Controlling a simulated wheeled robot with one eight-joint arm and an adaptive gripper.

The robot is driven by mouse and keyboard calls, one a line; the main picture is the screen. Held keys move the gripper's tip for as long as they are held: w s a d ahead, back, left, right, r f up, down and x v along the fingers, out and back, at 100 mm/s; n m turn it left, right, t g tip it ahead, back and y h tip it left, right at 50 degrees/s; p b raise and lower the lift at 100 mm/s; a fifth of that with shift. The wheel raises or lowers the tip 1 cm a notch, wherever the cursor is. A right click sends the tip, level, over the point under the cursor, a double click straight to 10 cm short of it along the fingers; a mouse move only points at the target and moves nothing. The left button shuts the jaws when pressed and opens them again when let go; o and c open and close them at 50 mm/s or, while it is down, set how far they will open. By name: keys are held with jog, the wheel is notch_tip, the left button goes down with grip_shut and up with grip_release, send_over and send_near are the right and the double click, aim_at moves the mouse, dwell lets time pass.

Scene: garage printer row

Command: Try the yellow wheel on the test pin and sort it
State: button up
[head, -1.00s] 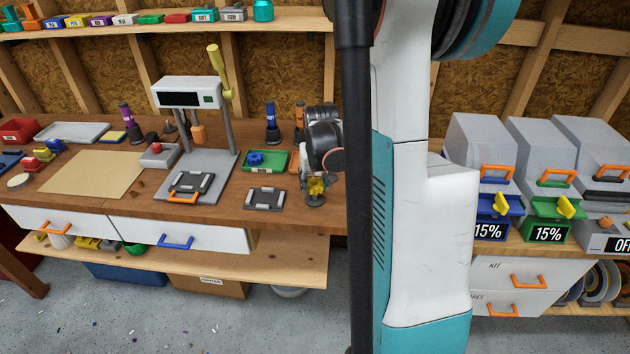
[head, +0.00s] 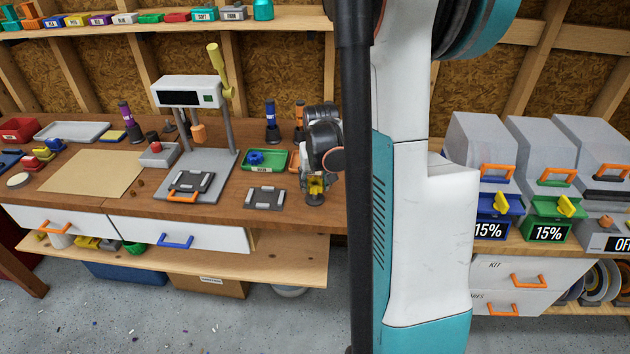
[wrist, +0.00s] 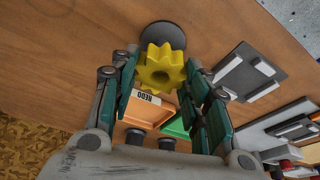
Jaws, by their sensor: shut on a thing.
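The yellow toothed wheel (wrist: 161,69) is between the fingers of my gripper (wrist: 160,85), which is shut on it. In the head view the wheel (head: 316,187) shows below my gripper (head: 316,182), near the bench's right part. A dark round base (wrist: 163,36), which looks like the test pin's foot, is just beyond the wheel; in the head view the base (head: 314,200) is under it. The pin itself is hidden, so I cannot tell whether the wheel is around it. An orange tray (wrist: 148,110) labelled REDO and a green tray (head: 250,168) holding a blue wheel (head: 256,158) are close by.
A dark plate with grey pads (head: 264,198) lies left of my gripper. A press-like stand with a display (head: 190,97) is farther left. Blue (head: 271,122) and orange posts stand behind the trays. Bare wood shows near the bench's front edge.

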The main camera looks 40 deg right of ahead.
aim_at(313, 180)
jog(key=shift+r+p, duration=1.2)
jog(key=shift+r, duration=0.65)
jog(key=shift+a, duration=0.1)
